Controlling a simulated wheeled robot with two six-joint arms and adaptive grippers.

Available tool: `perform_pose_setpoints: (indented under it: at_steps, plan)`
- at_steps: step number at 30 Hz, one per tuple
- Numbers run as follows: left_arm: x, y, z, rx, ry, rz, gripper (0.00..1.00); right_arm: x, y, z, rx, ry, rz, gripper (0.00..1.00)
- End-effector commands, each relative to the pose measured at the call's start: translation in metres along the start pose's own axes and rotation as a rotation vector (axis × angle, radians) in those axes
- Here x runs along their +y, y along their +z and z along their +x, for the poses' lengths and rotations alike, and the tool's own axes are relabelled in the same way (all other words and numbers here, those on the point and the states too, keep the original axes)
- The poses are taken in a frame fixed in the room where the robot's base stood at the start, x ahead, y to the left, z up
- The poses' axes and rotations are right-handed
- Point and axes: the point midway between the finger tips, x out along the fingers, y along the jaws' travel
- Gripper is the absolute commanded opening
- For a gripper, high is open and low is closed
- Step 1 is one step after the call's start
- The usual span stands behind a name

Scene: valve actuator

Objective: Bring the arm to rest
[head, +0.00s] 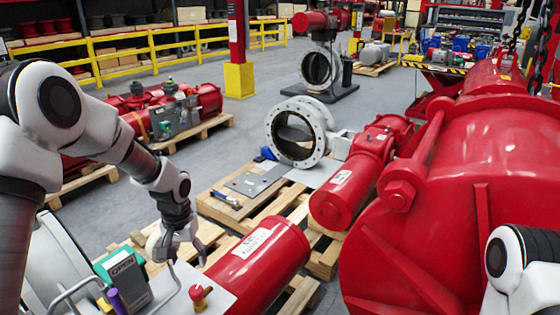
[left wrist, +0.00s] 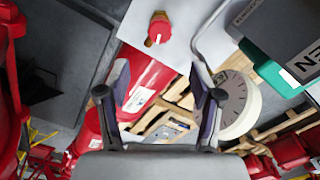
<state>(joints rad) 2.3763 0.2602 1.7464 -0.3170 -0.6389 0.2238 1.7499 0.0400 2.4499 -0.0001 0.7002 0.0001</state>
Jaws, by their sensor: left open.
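My left arm comes in from the left in the head view. Its gripper (head: 172,246) is open, pointing down above the panel beside the red cylinder (head: 258,262). In the left wrist view the two fingers of my left gripper (left wrist: 162,92) stand wide apart with nothing between them. A grey box with a green "OPEN" indicator (head: 122,268) is left of and below the gripper. A red knob (head: 198,294) on a light panel is to the right of and below it. The knob also shows in the left wrist view (left wrist: 159,28). My right gripper is out of view.
A big red actuator (head: 450,200) fills the right side. A white flanged valve (head: 298,132) stands on a pallet behind. A bent metal handle (head: 72,296) rises near the indicator box. Grey floor (head: 215,155) is open between the pallets at the back.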

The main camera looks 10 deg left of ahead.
Motion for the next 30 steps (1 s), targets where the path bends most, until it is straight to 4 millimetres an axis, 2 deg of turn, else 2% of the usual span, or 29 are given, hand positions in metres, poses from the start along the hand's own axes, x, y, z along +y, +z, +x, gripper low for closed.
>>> perform_pose_setpoints:
  at_steps: [2, 5, 8, 12, 14, 15, 17, 18, 20, 21, 23, 27, 30]
  plan:
    - [0.000, 0.005, 0.013, -0.026, -0.005, 0.001, 0.66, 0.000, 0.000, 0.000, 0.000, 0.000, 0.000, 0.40]
    - [0.001, 0.026, 0.052, -0.112, -0.031, 0.018, 0.66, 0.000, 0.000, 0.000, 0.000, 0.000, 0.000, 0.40]
    - [0.006, 0.077, 0.100, -0.257, -0.057, 0.041, 0.66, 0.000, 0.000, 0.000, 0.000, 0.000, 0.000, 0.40]
    - [0.020, 0.166, 0.166, -0.407, -0.053, 0.063, 0.66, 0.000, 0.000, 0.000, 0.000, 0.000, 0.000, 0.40]
    - [0.026, 0.206, 0.190, -0.442, -0.041, 0.070, 0.66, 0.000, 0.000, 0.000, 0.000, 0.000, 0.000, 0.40]
    - [0.030, 0.235, 0.204, -0.458, -0.031, 0.073, 0.66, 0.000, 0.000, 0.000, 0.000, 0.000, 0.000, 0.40]
    - [0.036, 0.278, 0.222, -0.464, -0.016, 0.076, 0.66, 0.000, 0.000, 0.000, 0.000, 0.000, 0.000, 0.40]
    - [0.039, 0.306, 0.230, -0.448, -0.007, 0.078, 0.66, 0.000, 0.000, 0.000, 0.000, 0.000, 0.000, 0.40]
    - [0.041, 0.332, 0.234, -0.395, 0.002, 0.077, 0.66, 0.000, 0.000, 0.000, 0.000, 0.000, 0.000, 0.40]
    - [0.042, 0.338, 0.234, -0.342, 0.004, 0.078, 0.66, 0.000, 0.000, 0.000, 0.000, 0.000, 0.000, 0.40]
    - [0.042, 0.334, 0.231, -0.245, 0.005, 0.079, 0.66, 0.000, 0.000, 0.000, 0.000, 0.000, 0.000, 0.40]
    - [0.042, 0.307, 0.229, -0.057, 0.003, 0.091, 0.66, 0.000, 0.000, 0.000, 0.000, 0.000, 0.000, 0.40]
    - [0.043, 0.294, 0.230, -0.001, 0.006, 0.104, 0.66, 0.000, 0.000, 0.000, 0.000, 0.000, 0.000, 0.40]
